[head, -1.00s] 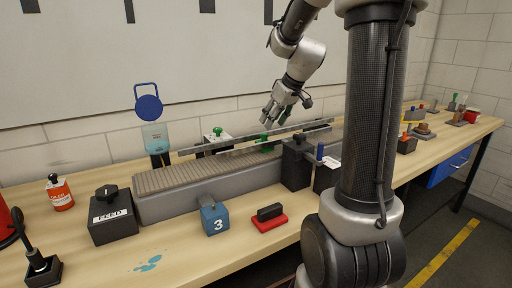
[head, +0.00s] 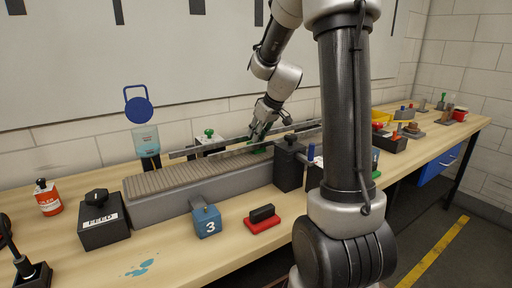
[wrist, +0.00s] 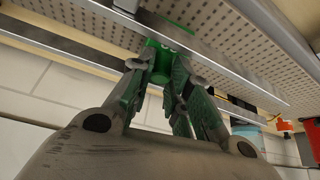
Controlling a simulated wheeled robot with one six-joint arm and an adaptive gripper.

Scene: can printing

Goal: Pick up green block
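The green block (head: 262,150) shows as a small green patch on the conveyor beside the rail, just below my gripper (head: 262,131). In the wrist view the green block (wrist: 160,60) shows between the fingertips of my gripper (wrist: 158,72), over the perforated belt. The fingers have green inner faces and lie on either side of the block. Whether they press on it cannot be made out. The fingers hide part of the block.
The conveyor (head: 170,207) has metal guide rails close to my gripper. A black post (head: 289,166) stands at its front right. A white box with a green knob (head: 209,141) is behind it. A blue block marked 3 (head: 207,222) and a red-based stamp (head: 262,221) sit in front.

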